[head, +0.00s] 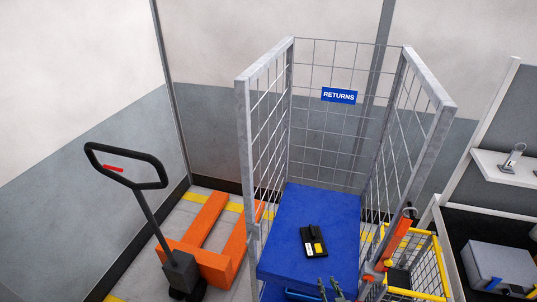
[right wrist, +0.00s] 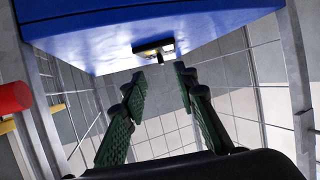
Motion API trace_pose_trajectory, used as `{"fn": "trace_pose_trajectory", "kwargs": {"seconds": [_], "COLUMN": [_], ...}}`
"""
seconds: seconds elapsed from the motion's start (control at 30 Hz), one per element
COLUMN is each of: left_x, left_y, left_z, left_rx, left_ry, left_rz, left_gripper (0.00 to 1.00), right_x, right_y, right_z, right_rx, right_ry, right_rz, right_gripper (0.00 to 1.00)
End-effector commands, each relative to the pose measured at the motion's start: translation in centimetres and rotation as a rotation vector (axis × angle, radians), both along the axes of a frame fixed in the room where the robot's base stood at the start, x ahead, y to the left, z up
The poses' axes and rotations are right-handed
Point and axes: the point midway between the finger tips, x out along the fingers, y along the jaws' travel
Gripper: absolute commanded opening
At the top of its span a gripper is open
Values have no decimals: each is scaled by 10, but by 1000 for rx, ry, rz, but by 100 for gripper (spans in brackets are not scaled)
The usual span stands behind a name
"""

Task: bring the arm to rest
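My right gripper (head: 329,289) shows at the bottom edge of the head view, just in front of the blue shelf. In the right wrist view its two green-padded fingers (right wrist: 164,80) stand apart with nothing between them. A black item with a yellow and white label (head: 313,242) lies flat on the blue shelf top (head: 318,206), apart from the gripper. The item (right wrist: 155,49) also shows beyond the fingertips in the right wrist view. My left gripper is in neither view.
The grey mesh cage with a RETURNS sign (head: 339,95) encloses the shelf on both sides and behind. An orange pallet jack (head: 207,262) stands left. A yellow wire basket (head: 415,267) and a bench with a grey case (head: 499,266) are right.

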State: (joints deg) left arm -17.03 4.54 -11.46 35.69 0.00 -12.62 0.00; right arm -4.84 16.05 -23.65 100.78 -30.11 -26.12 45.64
Motion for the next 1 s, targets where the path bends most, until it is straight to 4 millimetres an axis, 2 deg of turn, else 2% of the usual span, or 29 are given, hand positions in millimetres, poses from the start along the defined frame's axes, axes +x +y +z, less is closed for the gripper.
{"fn": "trace_pose_trajectory", "kwargs": {"seconds": [0.03,0.33,0.47,0.67,0.77,0.87,1.0], "left_x": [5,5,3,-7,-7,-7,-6], "left_y": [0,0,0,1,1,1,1], "left_z": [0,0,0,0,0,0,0], "left_rx": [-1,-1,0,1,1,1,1], "left_ry": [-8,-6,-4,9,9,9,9], "left_rz": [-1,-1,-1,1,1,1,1], "left_gripper": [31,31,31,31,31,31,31], "right_x": [0,-8,-18,-43,-65,-102,-170], "right_y": [0,-3,-12,-30,-42,-59,-81], "right_z": [-3,-49,-78,-136,-176,-230,-305], "right_rx": [-1,-30,-46,-76,-94,-116,-141], "right_ry": [4,76,122,217,286,381,527], "right_rz": [0,10,7,0,-5,-9,-11], "right_gripper": [27,27,27,27,27,27,27]}}
